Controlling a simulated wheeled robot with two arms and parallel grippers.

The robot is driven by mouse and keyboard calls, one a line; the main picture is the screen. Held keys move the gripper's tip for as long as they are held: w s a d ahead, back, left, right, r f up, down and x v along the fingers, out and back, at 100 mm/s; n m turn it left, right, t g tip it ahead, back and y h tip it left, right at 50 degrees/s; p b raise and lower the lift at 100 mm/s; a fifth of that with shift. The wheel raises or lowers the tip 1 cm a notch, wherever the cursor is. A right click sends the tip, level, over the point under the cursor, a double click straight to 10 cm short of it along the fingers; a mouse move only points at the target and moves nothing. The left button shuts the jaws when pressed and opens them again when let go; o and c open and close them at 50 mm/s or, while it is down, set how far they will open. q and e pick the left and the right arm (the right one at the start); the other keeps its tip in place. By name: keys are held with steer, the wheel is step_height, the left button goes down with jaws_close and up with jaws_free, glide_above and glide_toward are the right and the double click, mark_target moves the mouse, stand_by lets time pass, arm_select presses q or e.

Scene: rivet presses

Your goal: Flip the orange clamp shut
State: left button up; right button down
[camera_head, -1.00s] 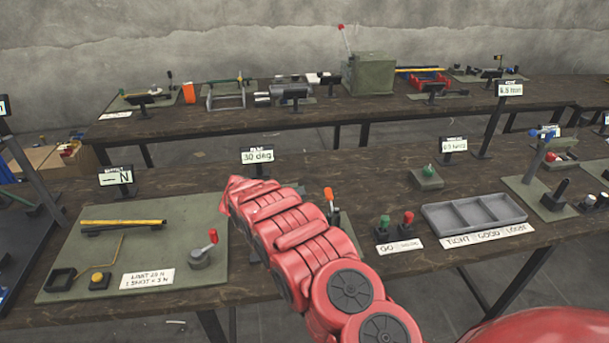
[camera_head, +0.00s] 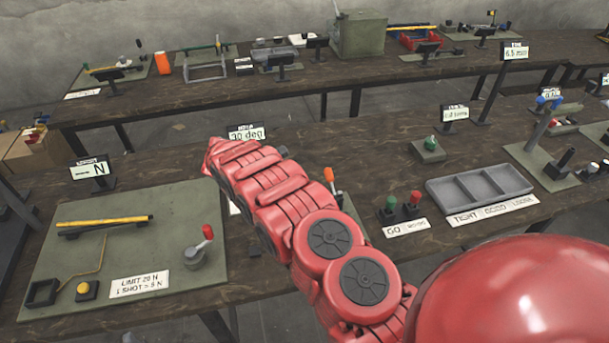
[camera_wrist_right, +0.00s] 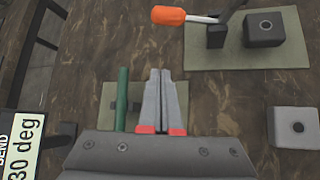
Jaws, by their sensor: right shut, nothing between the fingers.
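The orange clamp shows in the right wrist view as an orange handle (camera_wrist_right: 168,15) on a pale rod, joined to a dark bracket on a green plate (camera_wrist_right: 240,45). In the head view its orange tip (camera_head: 329,174) stands up just beyond my red right arm, which hides most of its base. In the right wrist view my right gripper (camera_wrist_right: 160,72) is shut and empty. Its fingertips are below the orange handle in the picture, apart from it. The head view does not show this gripper's fingers. My left gripper is not in view.
A green upright bar (camera_wrist_right: 122,100) on a small plate stands left of my right fingers. A grey block with a hole (camera_wrist_right: 297,127) is at right. The "30 deg" sign (camera_head: 246,133) stands behind my arm. A grey three-part tray (camera_head: 480,188) lies further right.

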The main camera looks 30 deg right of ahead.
steer(key=p+x, duration=0.1)
steer(key=x, duration=0.3)
steer(key=shift+s, duration=0.1)
steer(key=b+x, duration=0.3)
steer(key=x, duration=0.2)
steer(key=shift+f, duration=0.4)
steer(key=r+p, duration=0.1)
steer(key=p, duration=0.1)
steer(key=r+p, duration=0.1)
steer(key=p, duration=0.1)
steer(key=s+d+r+p, duration=0.1)
steer(key=r+p, duration=0.1)
steer(key=shift+s, duration=0.1)
steer(key=shift+s+d+p, duration=0.15)
steer(key=shift+d+p, duration=0.1)
steer(key=shift+p, duration=0.5)
steer(key=shift+r, duration=0.1)
steer(key=shift+a, duration=0.1)
steer(key=shift+s+r+p, duration=0.1)
steer(key=shift+r+p, duration=0.15)
steer(key=shift+p, duration=0.2)
steer(key=shift+t, duration=0.3)
